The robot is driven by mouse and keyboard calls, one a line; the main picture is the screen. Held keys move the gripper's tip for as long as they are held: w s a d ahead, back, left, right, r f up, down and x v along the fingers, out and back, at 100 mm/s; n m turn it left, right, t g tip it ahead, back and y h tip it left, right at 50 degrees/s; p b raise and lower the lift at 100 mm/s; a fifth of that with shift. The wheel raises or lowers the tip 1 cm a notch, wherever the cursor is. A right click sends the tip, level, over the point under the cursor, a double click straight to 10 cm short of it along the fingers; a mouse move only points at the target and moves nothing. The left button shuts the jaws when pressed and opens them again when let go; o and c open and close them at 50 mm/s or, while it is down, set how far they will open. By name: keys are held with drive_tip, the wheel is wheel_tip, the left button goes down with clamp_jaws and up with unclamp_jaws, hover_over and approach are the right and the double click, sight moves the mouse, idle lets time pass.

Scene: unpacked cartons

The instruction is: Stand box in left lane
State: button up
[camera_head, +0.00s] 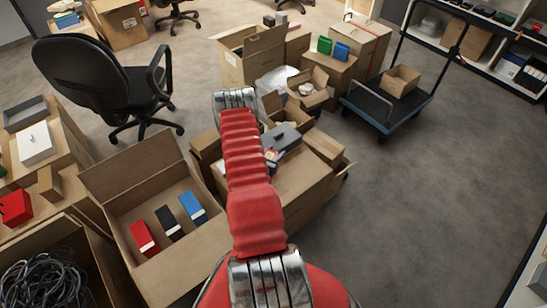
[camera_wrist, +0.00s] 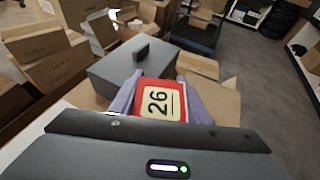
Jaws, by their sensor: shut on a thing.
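My gripper (camera_wrist: 158,84) is shut on a red box (camera_wrist: 140,88) with a cream label reading 26. The two pale purple-grey fingers sit on its left and right sides. The label faces the wrist camera; the far side of the box is hidden. A grey box (camera_wrist: 118,68) with a dark piece on top stands just beyond it, on or over brown cardboard. In the head view my red arm reaches over the central carton (camera_head: 297,188) and covers much of that spot. I cannot make out which surface is the left lane.
An open carton (camera_head: 117,218) at the left holds a red, a black and a blue item. A black chair (camera_head: 100,80) stands behind it. Open cartons (camera_head: 250,60) crowd the back, with a flat trolley (camera_head: 400,100) at right. The right floor (camera_head: 420,200) is clear.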

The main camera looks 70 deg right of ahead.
drive_tip(key=shift+f, duration=0.7)
drive_tip(key=o, duration=1.2)
drive_tip(key=shift+f, duration=0.1)
drive_tip(key=v, duration=1.2)
